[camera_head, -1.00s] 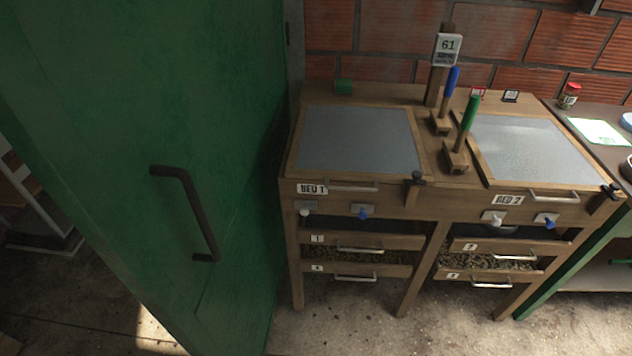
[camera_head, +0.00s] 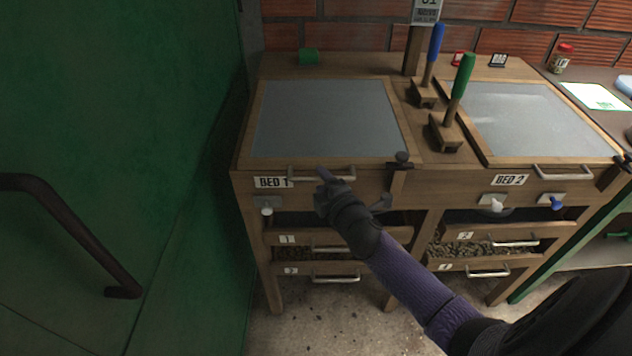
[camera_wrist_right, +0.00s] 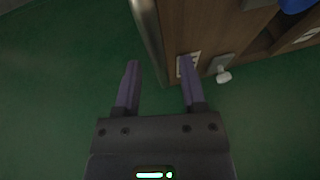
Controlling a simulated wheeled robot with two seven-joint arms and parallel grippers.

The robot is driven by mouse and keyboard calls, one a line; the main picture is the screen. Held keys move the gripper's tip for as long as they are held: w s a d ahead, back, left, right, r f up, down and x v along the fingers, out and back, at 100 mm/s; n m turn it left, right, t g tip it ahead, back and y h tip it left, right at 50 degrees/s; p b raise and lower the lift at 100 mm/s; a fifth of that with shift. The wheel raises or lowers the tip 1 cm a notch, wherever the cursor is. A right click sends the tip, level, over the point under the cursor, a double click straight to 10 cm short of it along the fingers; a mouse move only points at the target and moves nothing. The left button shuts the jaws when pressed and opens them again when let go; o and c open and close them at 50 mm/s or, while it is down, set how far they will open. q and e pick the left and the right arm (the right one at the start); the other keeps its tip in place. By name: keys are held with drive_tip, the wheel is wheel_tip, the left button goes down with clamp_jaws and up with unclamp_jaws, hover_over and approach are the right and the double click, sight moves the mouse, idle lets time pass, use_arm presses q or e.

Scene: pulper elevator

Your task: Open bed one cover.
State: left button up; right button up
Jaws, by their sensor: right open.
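The bed one cover (camera_head: 325,118) is a grey panel in a wooden frame, lying closed on the left bed. Its metal bar handle (camera_head: 345,173) is on the front edge beside the "BED 1" label (camera_head: 270,183). My right gripper (camera_head: 324,178) is in front of this handle, its arm coming from the lower right. In the right wrist view its two purple fingers (camera_wrist_right: 158,66) are apart with nothing held between them. The metal handle (camera_wrist_right: 149,35) shows just beyond the fingertips; I cannot tell whether they touch. A black latch (camera_head: 402,158) sits at the cover's front right corner. My left gripper is not in view.
A green door (camera_head: 110,120) with a dark handle (camera_head: 75,225) stands close at left. Green (camera_head: 460,85) and blue (camera_head: 435,50) levers rise between the beds. The bed two cover (camera_head: 535,120) is at right. Drawers (camera_head: 335,248) and a white knob (camera_head: 267,211) are below.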

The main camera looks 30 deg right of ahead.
drive_tip(key=shift+x, duration=0.9)
clamp_jaws()
idle(0.8)
